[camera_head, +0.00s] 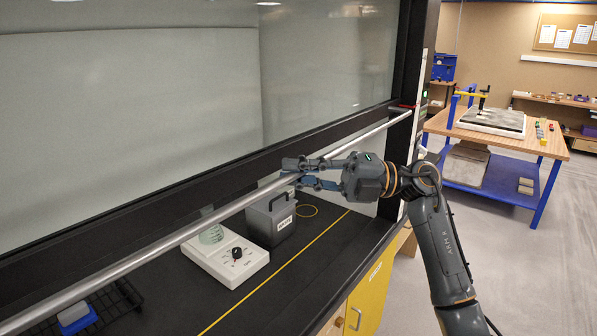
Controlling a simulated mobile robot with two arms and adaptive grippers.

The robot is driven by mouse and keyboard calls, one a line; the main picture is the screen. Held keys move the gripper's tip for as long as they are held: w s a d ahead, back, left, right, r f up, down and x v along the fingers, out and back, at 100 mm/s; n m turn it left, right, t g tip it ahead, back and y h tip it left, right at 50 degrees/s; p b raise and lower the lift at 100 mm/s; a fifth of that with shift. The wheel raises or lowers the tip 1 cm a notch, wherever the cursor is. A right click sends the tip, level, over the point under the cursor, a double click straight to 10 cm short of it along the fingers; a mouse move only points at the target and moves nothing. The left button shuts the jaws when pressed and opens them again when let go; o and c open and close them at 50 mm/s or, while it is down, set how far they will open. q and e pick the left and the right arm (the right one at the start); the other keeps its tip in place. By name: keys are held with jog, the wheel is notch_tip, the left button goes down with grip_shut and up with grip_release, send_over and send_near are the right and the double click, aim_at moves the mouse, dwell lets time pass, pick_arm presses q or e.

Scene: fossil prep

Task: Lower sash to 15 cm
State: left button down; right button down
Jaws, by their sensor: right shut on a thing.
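The sash (190,85) is a large clear pane with a dark lower frame, and it fills the upper left of the view. A long silver handle bar (130,262) runs along its lower edge, from the bottom left to the right post. My right gripper (297,172) is shut on the handle bar, right of its middle. The fingers hide a short stretch of the bar. The sash stands partly raised, with an open gap between its lower frame and the black worktop (290,270). A small red mark (401,107) shows at the right post near the bar's end. My left gripper is not in view.
Inside the hood stand a white device with a knob (228,262), a grey box with a handle (270,217), a dark rack (122,298) and a blue item (75,318). A yellow line (275,273) crosses the worktop. A wood-topped blue bench (500,140) stands at right across open floor.

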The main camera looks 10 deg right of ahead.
notch_tip(320, 180, down, 30)
jog(key=b, duration=1.8)
jog(key=shift+r, duration=0.2)
jog(key=c, duration=1.3)
grip_release()
jog(key=shift+r, duration=0.1)
jog(key=shift+c, duration=0.2)
jog(key=shift+d, duration=0.1)
jog(key=s+d+f, duration=0.1)
jog(key=d, duration=1)
jog(key=shift+s+d+f, duration=0.2)
jog(key=shift+d+f, duration=0.15)
